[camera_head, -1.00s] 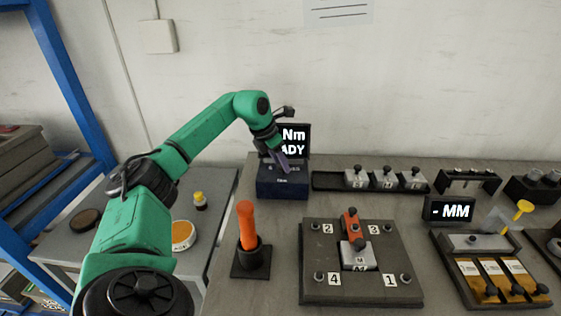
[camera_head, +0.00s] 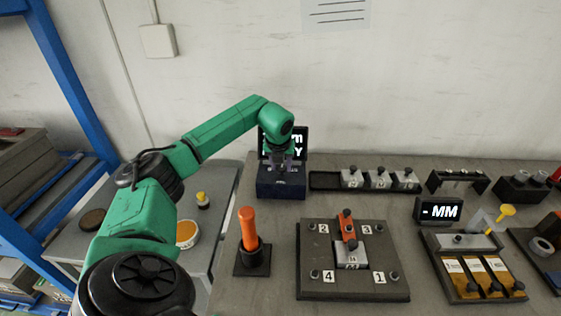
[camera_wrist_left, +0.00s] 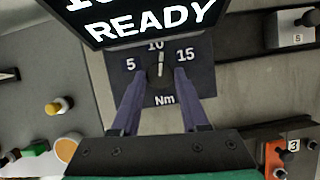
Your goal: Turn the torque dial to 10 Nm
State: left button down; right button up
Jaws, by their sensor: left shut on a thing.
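The torque box (camera_head: 280,188) stands at the back of the bench with a dark screen (camera_head: 301,140) behind it. In the left wrist view the screen (camera_wrist_left: 150,25) reads READY under a cut-off upper line. The dark dial (camera_wrist_left: 160,72) has a white pointer directed at the 10 mark, between the 5 and 15 labels, with Nm below. My left gripper (camera_wrist_left: 161,92) has its fingers on both sides of the dial and is shut on it. In the head view the left gripper (camera_head: 284,164) is over the box and hides the dial. My right gripper is out of view.
An orange-handled tool (camera_head: 248,230) stands in a holder in front of the box. A dark numbered plate (camera_head: 315,285) lies to its right. A rail (camera_head: 325,180) with several metal blocks runs right of the box. Bare bench lies between box and plate.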

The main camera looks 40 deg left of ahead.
pick_arm(q)
jog(key=shift+w+n+y, duration=0.1)
jog(key=shift+n+y, duration=0.3)
jog(key=shift+n, duration=0.7)
jog(key=shift+c, duration=2.1)
grip_release()
jog(key=shift+d+g, duration=0.1)
jog(key=shift+g, duration=0.2)
jog(key=b+v, duration=0.1)
jog(key=v, duration=1.3)
jog(key=shift+r, duration=0.3)
